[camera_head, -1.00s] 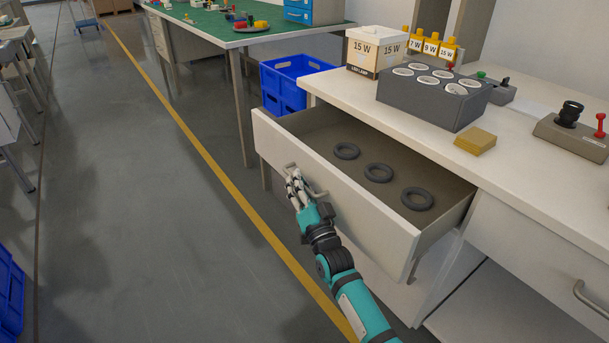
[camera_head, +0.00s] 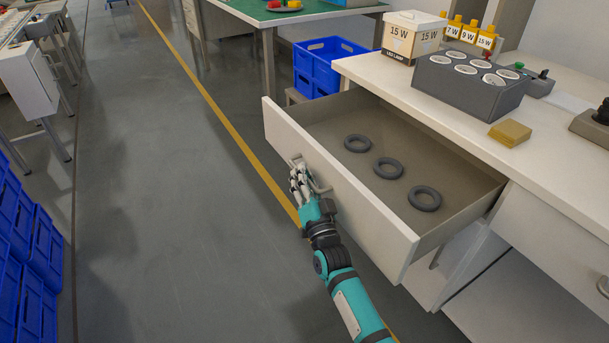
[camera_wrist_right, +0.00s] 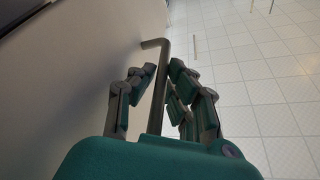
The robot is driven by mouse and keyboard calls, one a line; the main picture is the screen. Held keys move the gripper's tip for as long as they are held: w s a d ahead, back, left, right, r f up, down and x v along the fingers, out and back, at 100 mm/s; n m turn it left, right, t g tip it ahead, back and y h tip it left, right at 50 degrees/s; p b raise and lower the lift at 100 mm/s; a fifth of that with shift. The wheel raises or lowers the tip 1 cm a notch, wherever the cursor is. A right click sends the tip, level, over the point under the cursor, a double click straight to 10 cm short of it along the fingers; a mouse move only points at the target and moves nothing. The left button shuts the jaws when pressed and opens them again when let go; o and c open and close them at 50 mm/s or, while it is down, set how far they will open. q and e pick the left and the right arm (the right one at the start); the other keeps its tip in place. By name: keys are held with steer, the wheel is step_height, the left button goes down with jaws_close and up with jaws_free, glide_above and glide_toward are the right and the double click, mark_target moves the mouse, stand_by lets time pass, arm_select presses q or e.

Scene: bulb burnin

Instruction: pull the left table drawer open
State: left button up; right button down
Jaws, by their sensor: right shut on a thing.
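The left table drawer (camera_head: 345,190) is pulled well out of the white table and shows its inside. Three dark grey rings (camera_head: 388,168) lie in a row on its floor. My right gripper (camera_head: 300,178) is at the drawer's front, shut on the bar handle (camera_head: 318,187). In the right wrist view the handle (camera_wrist_right: 157,95) runs between the fingers of the gripper (camera_wrist_right: 162,85). The fingers hide part of the handle. My left gripper is not in view.
On the white tabletop (camera_head: 400,85) stand a lamp box (camera_head: 411,38), a grey block with several round sockets (camera_head: 470,85) and a yellow pad (camera_head: 510,132). Blue crates (camera_head: 325,65) stand behind the drawer. The floor left of the drawer is clear.

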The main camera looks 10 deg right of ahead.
steer(key=c, duration=1.6)
jaws_free()
steer(key=shift+c, duration=0.2)
steer(key=v, duration=1.2)
steer(key=shift+f, duration=0.25)
